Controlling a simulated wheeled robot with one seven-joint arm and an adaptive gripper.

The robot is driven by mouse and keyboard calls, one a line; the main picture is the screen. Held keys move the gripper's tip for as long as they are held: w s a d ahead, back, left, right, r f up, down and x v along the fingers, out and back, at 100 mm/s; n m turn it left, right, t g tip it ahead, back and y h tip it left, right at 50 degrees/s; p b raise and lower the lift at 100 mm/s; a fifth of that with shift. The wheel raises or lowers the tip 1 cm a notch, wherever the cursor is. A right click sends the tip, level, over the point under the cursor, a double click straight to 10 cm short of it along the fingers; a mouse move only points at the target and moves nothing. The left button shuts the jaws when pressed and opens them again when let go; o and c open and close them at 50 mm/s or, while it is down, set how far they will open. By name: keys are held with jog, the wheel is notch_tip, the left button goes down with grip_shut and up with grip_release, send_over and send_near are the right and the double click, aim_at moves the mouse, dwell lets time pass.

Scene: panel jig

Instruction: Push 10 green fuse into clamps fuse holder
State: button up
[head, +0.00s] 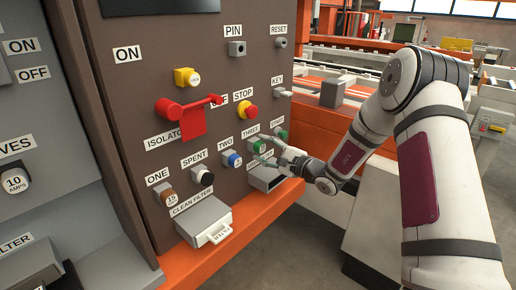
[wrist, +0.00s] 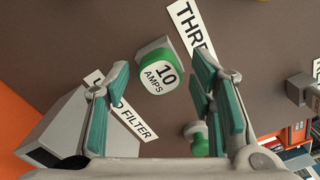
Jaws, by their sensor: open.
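The green fuse (wrist: 157,72) with a white face reading "10 AMPS" shows in the wrist view. It sits at a grey holder (wrist: 149,48) beside the label starting "THR"; how deep it sits I cannot tell. In the head view the green fuse (head: 258,146) is below the label THREE. My gripper (wrist: 160,80) is open, with teal-padded fingers on either side of the fuse and gaps between them and it. In the head view my gripper (head: 266,152) is close to the panel at this fuse and partly covers the area around it.
A second green piece (wrist: 197,135) is beside my right finger; it also shows in the head view (head: 281,134). A grey filter box (wrist: 65,125) juts out at lower left. Blue (head: 232,160), black (head: 203,176) and brown (head: 168,196) fuses are to the left.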

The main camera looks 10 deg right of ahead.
aim_at(263, 149)
grip_shut()
jog(key=shift+v, duration=0.8)
dwell(0.5)
jog(key=shift+v, duration=1.4)
